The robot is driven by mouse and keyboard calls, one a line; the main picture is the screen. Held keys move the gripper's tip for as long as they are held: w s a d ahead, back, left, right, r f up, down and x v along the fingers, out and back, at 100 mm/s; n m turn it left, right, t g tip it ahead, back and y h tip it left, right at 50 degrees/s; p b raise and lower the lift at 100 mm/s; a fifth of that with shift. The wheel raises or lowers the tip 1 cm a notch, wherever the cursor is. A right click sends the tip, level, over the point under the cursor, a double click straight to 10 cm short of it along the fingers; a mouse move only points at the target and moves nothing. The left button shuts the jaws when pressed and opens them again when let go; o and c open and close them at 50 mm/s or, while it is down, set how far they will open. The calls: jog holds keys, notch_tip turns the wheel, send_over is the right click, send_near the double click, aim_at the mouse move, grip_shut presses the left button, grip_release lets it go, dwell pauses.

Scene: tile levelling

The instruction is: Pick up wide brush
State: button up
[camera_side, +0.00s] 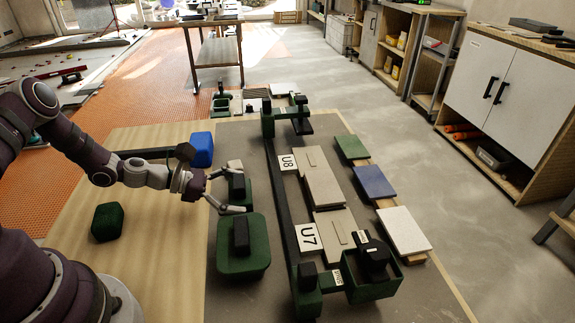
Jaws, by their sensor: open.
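My gripper (235,187) is low over the grey work surface, pointing right with its two fingers spread. Just in front is a larger green block-like piece (243,262) with an upright black handle on top. I cannot tell for certain which of the two is the wide brush.
A dark rail (283,215) runs along the right, beside beige tiles (322,188) and U7 (308,236) and U8 (288,162) labels. A green box (371,290) stands front right.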

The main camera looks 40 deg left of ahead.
jog(key=c, duration=1)
jog(key=shift+r, duration=0.1)
